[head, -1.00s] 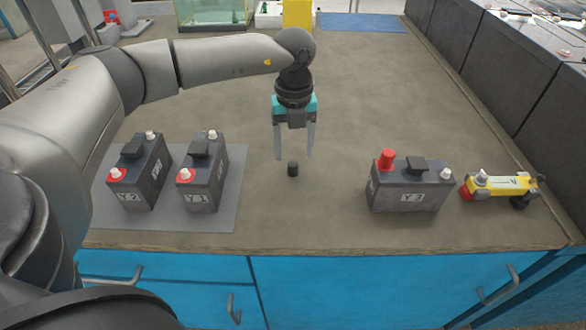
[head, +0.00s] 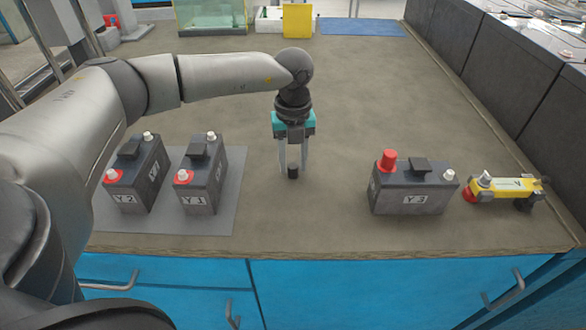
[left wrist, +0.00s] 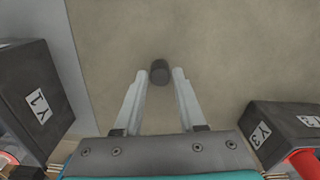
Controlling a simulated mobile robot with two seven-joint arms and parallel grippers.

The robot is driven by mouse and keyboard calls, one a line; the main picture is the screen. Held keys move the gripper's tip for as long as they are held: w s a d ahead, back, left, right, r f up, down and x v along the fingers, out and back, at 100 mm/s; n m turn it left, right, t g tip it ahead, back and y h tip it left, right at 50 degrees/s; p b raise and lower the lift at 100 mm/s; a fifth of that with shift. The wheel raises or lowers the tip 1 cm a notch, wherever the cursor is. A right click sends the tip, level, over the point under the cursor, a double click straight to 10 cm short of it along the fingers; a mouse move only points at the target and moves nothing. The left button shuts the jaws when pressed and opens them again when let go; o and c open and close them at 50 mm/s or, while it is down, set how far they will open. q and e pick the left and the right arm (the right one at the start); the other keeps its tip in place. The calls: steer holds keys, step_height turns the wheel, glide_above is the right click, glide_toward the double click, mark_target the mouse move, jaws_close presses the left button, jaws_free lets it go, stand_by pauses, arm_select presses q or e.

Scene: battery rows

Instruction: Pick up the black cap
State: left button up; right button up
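The small black cap (head: 293,172) stands on the bench between the grey mat and the battery Y3. It also shows in the left wrist view (left wrist: 159,72), between the two fingertips. My left gripper (head: 294,170) points down at the cap, with one finger on each side of it. The left wrist view shows a narrow gap between the cap and each finger (left wrist: 160,74), so the gripper is open and not holding it. My right gripper is not in view.
Batteries Y2 (head: 135,175) and Y1 (head: 200,175) stand on the grey mat (head: 228,205) at left. Battery Y3 (head: 413,192), with a red cap (head: 387,161) on one post, stands at right. A yellow device (head: 505,188) lies beside it.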

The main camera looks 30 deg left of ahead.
arm_select(q)
jaws_close()
steer(key=shift+r, duration=0.1)
stand_by(0.3)
